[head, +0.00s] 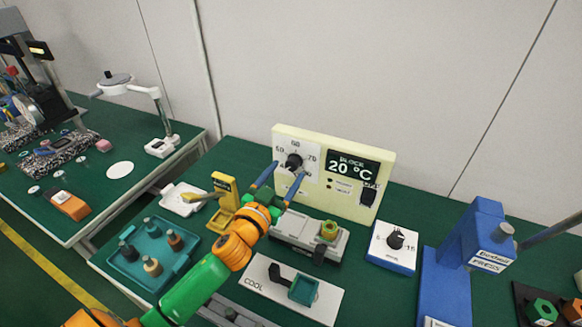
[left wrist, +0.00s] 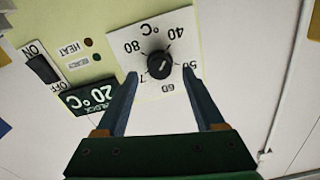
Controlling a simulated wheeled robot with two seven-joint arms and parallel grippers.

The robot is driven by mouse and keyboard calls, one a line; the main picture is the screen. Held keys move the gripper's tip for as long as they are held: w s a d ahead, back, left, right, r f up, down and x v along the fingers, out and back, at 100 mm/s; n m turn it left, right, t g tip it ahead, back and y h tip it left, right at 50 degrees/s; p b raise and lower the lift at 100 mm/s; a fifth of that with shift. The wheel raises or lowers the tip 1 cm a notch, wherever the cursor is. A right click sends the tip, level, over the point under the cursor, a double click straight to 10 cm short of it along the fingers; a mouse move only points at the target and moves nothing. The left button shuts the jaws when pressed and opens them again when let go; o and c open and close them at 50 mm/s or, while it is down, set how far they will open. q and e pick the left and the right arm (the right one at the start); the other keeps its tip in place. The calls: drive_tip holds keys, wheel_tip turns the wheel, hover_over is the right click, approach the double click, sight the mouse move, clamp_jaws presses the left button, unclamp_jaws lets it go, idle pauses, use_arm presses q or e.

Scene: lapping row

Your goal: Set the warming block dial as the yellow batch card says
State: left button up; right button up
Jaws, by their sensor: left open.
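The warming block's cream panel (head: 333,200) stands at the back of the bench. Its black dial (head: 293,161) sits on a white scale marked 40 to 80 °C, and shows in the left wrist view (left wrist: 159,64). I cannot surely read where the pointer stands. The display (head: 352,165) reads BLOCK 20 °C. My left gripper (head: 281,178) is open in front of the dial; in the wrist view its fingers (left wrist: 160,74) are spread either side of the knob, with gaps. I cannot make out a readable yellow batch card. My right gripper is out of view.
A black ON/OFF switch (head: 369,193) is on the panel's right. A yellow stand (head: 223,200) and a teal tray (head: 150,262) with several pegs are left of my arm. A small dial box (head: 392,246) and blue press (head: 462,258) stand right, a COOL plate (head: 262,278) in front.

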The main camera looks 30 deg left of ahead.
sight(293, 163)
use_arm(q)
drive_tip(key=shift+w+a, duration=0.1)
drive_tip(key=shift+w, duration=1.35)
clamp_jaws()
